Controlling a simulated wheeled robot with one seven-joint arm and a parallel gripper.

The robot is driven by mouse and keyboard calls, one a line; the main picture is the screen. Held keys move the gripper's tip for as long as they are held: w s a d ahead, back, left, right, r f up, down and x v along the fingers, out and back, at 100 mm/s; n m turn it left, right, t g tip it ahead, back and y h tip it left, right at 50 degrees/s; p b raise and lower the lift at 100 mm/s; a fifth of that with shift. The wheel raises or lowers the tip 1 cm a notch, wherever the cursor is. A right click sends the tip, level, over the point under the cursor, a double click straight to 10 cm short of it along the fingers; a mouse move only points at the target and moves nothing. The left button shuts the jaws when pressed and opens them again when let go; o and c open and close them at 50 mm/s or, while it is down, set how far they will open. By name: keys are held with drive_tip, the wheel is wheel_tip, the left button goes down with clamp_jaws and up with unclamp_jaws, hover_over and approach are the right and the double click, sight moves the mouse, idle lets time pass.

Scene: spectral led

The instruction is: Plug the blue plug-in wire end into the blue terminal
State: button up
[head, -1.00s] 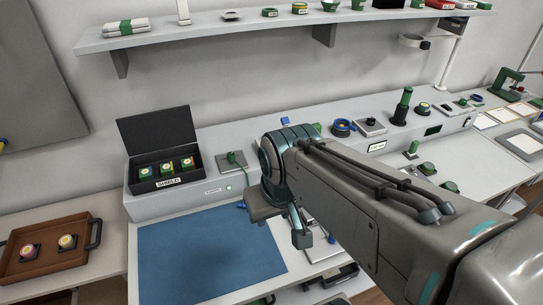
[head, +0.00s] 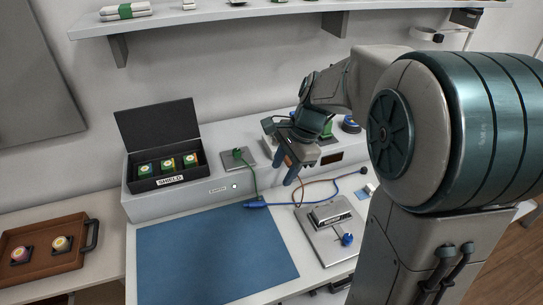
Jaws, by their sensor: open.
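A blue plug-in wire end (head: 256,204) lies at the top right edge of the blue mat. Its blue wire (head: 318,182) runs right across the worktop, with a dark blue end (head: 362,171) at the far right. My gripper (head: 291,180) is open and empty, pointing down above the worktop, to the right of and above the wire end, apart from it. A device plate (head: 325,238) with a silver block and a blue knob-like part (head: 346,240) sits at the right. I cannot tell whether that part is the blue terminal; my arm hides part of the bench behind.
A green-topped terminal plate (head: 238,157) stands on the raised ledge, its green wire hanging down. A black SHIELD box (head: 160,170) and a brown tray (head: 45,250) are at the left. The blue mat (head: 210,260) is clear.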

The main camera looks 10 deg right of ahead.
drive_tip(key=w+f+m+y, duration=0.1)
drive_tip(key=w+f+m, duration=0.3)
drive_tip(key=w, duration=0.1)
drive_tip(key=b, duration=0.1)
approach(256, 203)
drive_tip(key=x, duration=0.8)
drive_tip(key=shift+f, duration=0.1)
clamp_jaws()
drive_tip(key=shift+r+p, duration=1.6)
drive_tip(key=shift+r, duration=0.15)
